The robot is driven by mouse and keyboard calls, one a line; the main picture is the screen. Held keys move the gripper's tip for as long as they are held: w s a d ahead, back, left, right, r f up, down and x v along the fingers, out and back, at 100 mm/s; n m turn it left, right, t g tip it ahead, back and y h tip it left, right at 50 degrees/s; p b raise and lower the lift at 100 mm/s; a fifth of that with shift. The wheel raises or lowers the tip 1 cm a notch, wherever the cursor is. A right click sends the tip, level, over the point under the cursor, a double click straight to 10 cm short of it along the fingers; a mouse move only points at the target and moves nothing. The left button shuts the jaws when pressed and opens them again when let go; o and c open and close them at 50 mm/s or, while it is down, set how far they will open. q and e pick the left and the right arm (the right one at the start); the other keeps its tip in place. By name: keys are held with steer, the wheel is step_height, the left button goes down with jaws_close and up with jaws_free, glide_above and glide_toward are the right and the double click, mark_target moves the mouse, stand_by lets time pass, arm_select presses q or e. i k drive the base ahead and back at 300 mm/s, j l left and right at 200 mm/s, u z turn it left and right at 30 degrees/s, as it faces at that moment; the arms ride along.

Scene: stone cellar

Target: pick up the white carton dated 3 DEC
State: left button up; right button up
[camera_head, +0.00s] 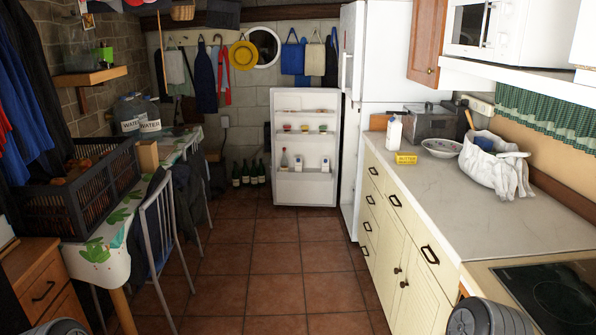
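A white carton or bottle (393,134) stands upright on the right counter (440,195), near its far end. Two small white containers stand on the lower shelf of the open fridge door: a carton-like one (299,163) and another with a dark mark (325,165). No date is legible on any of them, so I cannot tell which is dated 3 DEC. Neither gripper shows; only rounded grey parts, apparently of my arms, appear at the bottom corners.
The open fridge door (305,102) stands at the aisle's far end. A yellow butter pack (406,158), bowl (441,147) and white bag (495,168) are on the counter. A black crate (75,205) sits on the left table. The tiled floor (275,265) between is clear.

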mark_target(395, 127)
steer(key=i+z, duration=0.15)
steer(key=i, duration=0.35)
steer(key=i+j+z, duration=0.2)
steer(key=i, duration=0.35)
steer(key=i+j+z, duration=0.15)
steer(key=i, duration=0.35)
steer(key=i+j+z, duration=0.2)
steer(key=i, duration=0.3)
steer(key=i+j+z, duration=0.4)
steer(key=z, duration=0.2)
steer(key=i+j+z, duration=0.45)
steer(key=j+z, duration=0.2)
steer(key=i+j+z, duration=0.1)
steer(key=j+z, duration=0.5)
steer(key=j, duration=0.2)
steer(key=i+j+z, duration=0.1)
steer(key=j+z, duration=0.45)
steer(key=j, duration=0.55)
